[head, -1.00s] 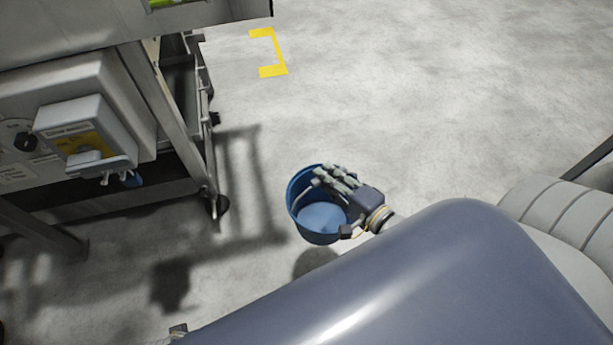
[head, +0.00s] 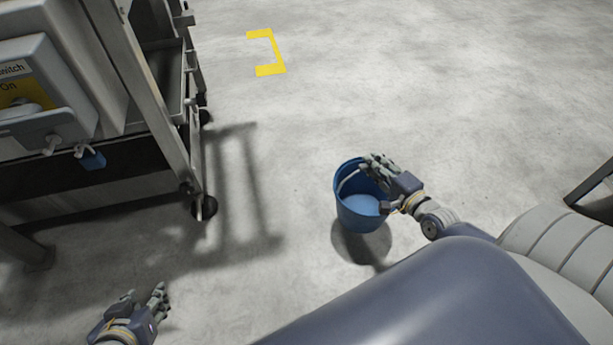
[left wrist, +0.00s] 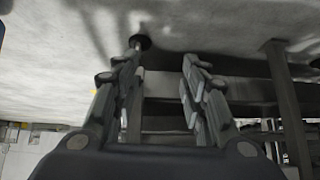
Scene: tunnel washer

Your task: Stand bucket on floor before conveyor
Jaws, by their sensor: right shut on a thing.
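A blue bucket (head: 358,213) hangs upright from my right gripper (head: 378,180), which is shut on it at its rim or handle. Its shadow lies on the floor just below it, so it appears held above the floor. My left gripper (head: 142,305) is low at the left in the head view, open and empty, far from the bucket. Its spread fingers also show in the left wrist view (left wrist: 162,85). The conveyor is not clearly identifiable; a metal machine frame (head: 150,110) on casters stands at the left.
A yellow floor marking (head: 268,52) lies beyond the frame. A switch box (head: 40,100) with a blue padlock (head: 92,159) is mounted on the machine. A dark leg (head: 592,185) stands at the right edge. The floor between is clear.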

